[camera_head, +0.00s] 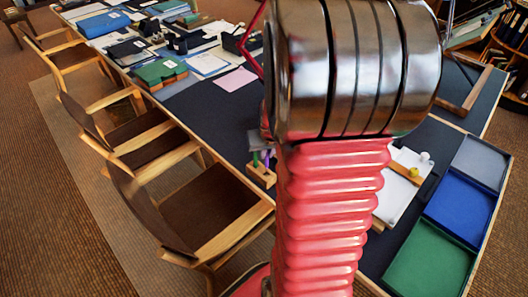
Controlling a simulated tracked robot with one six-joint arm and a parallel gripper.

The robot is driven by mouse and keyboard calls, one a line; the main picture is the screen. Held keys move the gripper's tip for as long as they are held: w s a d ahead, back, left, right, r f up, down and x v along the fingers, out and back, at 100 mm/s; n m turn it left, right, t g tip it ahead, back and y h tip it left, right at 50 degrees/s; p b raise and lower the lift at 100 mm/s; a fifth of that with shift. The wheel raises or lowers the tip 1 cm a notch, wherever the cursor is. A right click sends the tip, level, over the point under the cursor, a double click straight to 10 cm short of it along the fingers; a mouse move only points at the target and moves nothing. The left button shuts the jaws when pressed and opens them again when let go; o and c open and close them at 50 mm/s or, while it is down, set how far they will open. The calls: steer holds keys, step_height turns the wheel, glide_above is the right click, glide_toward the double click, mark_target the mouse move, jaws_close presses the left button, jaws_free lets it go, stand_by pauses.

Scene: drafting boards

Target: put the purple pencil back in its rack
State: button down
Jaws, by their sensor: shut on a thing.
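A small wooden rack (261,174) stands on the dark table, just left of my arm, and the arm covers its right part. A green pencil (255,159) and a purple pencil (267,158) show upright at the rack. I cannot tell whether the purple pencil's lower end is in a hole or above it. A dark grey edge of my gripper (258,140) shows right above the pencils. My gripper is shut on the purple pencil; its fingers and the grip itself are mostly hidden behind my arm.
Grey, blue (459,203) and green (430,262) trays line the table's right side. Chairs (205,205) stand along the left edge. Books and papers (207,63) crowd the far end.

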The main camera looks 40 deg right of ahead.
mark_target(267, 164)
steer(key=shift+f, duration=2.65)
steer(key=shift+f, duration=0.4)
steer(key=c, duration=1.7)
jaws_free()
steer(key=shift+c, duration=0.2)
steer(key=shift+r, duration=0.1)
steer(key=v, duration=1.3)
steer(key=shift+s+r, duration=0.2)
steer(key=shift+r, duration=0.05)
